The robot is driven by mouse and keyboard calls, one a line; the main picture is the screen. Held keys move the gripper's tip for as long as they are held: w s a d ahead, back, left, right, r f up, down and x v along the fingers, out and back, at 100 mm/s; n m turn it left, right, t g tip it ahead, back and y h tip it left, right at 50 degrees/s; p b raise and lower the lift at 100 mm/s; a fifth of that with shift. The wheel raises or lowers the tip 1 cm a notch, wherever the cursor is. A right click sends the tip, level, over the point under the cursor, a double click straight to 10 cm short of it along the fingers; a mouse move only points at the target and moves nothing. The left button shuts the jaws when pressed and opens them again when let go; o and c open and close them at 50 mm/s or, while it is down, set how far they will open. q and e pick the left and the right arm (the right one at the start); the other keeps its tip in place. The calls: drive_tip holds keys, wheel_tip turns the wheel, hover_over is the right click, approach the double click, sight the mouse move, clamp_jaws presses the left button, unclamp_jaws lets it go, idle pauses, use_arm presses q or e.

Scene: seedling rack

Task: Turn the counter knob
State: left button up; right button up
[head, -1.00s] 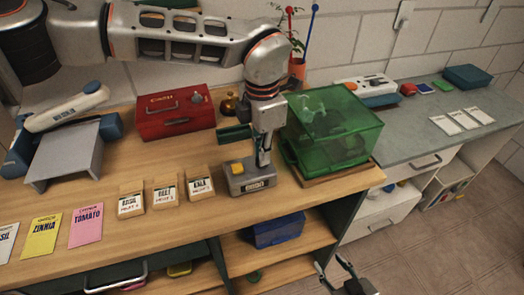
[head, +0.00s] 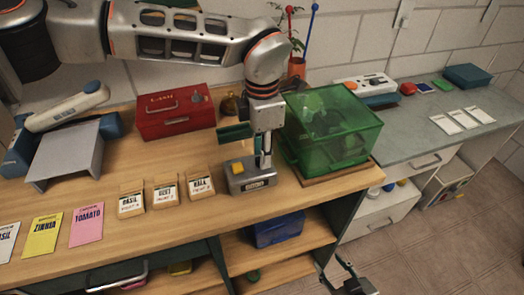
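The counter (head: 238,184) is a small grey box with a yellow button (head: 237,168) on top and a label on its front. It stands near the front edge of the wooden bench. My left gripper (head: 263,167) points straight down at the right part of the counter's top. Its fingers look close together, and they hide the knob, if it is there. I cannot tell whether they close on it. My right gripper (head: 333,270) is low at the bottom of the head view, in front of the bench, empty with its fingers apart.
A green transparent box (head: 345,140) stands close to the right of my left gripper. A red case (head: 172,118) is behind to the left. Seed packets (head: 164,193) stand left of the counter. A potted plant (head: 298,66) is at the back.

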use_arm(q)
wheel_tip(320, 180, up, 12)
idle(0.8)
idle(0.3)
